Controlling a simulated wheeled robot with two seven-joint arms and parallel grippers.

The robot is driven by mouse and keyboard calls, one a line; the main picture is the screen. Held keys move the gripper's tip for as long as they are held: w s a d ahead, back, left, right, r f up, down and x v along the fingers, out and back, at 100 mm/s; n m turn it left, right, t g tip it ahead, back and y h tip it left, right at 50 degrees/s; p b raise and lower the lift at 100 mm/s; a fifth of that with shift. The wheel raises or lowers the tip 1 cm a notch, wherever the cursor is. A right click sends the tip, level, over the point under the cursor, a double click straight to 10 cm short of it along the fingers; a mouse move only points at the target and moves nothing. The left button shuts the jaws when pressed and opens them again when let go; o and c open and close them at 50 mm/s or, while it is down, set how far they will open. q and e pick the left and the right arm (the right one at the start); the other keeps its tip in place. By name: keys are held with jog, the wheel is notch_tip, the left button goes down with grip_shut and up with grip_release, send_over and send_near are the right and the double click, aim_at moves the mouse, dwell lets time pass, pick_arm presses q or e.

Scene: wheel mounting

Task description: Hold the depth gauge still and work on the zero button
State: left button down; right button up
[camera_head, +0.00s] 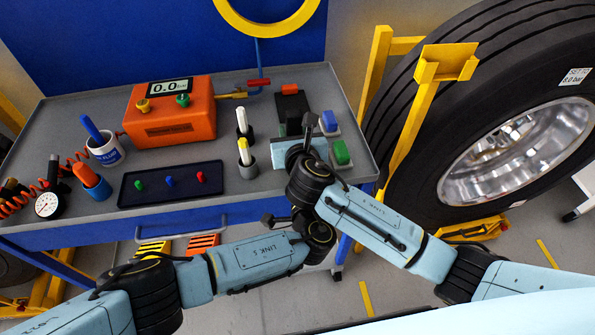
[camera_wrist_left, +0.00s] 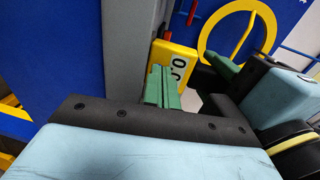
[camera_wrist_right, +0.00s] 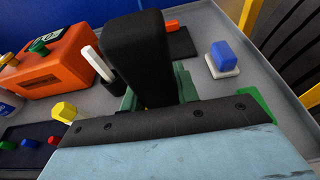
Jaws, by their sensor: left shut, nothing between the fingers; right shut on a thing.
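The depth gauge shows its yellow face with a white readout (camera_wrist_left: 180,64) in the left wrist view. Its black back (camera_wrist_right: 137,55) fills the middle of the right wrist view. My right gripper (camera_wrist_right: 157,92) is shut on the gauge, green fingers on either side, above the cart top. My left gripper (camera_wrist_left: 163,72) is shut and empty, its green tips in front of the lower left of the gauge face. I cannot tell whether they touch it. The zero button cannot be made out. In the head view my arms mostly hide the gauge and the left gripper.
The grey cart top (camera_head: 232,78) carries an orange box (camera_head: 170,112), a dark tray (camera_head: 172,184), marker holders, a black pad with an orange piece (camera_head: 290,88), and blue (camera_head: 329,121) and green (camera_head: 341,152) blocks. A large wheel (camera_head: 480,110) and yellow stand (camera_head: 415,120) are at right.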

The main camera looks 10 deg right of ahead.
pick_arm(q)
jog(key=s, duration=0.7)
jog(key=shift+s+r, duration=0.4)
jog(key=shift+r, duration=0.05)
pick_arm(e)
jog(key=shift+s+a+f, duration=0.1)
jog(key=shift+s+f, duration=0.05)
jog(key=o, duration=1.2)
